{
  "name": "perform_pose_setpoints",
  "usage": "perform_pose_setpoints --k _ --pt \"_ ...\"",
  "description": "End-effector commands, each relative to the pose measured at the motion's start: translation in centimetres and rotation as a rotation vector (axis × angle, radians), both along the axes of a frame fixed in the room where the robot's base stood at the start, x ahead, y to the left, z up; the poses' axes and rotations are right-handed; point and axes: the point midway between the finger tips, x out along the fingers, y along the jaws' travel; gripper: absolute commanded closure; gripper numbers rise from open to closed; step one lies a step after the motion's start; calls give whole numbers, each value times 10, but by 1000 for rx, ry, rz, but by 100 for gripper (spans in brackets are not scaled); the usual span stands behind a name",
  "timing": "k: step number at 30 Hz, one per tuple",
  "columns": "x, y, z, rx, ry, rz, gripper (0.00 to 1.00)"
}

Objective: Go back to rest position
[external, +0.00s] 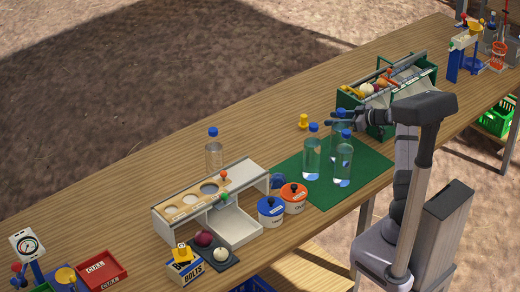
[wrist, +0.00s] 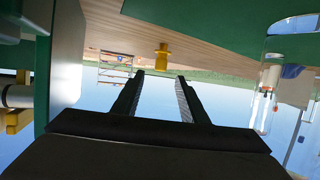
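My gripper (external: 335,121) is level above the green mat (external: 350,180), close to the tops of the clear bottles and the green crate. In the wrist view its two fingers (wrist: 160,80) are apart with nothing between them. A yellow piece (wrist: 162,56) shows beyond the fingertips; it also stands on the table in the external view (external: 303,121). A red onion (external: 204,238) and a white onion (external: 221,254) lie on a dark tray beside the white box with round holes (external: 238,225).
Blue-capped bottles (external: 312,155) stand on the mat below my gripper; one shows at right in the wrist view (wrist: 270,85). The green crate (external: 415,92) holds vegetables. Blue-lidded (external: 270,212) and orange-lidded (external: 293,200) pots stand near the box.

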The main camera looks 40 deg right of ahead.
Motion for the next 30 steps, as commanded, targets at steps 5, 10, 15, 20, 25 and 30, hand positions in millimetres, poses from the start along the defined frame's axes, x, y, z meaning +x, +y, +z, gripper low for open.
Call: perform_pose_setpoints --k 5,10,15,20,25,30 --pt "11 -8 28 -42 3 -109 61" --pt "15 -25 66 -105 50 -328 61" --pt "-13 -37 94 -155 184 -582 61" --pt "-67 -31 103 -174 376 -775 61" --pt "-145 -2 107 -171 635 -917 61" --pt "-235 67 103 -160 942 -930 61"
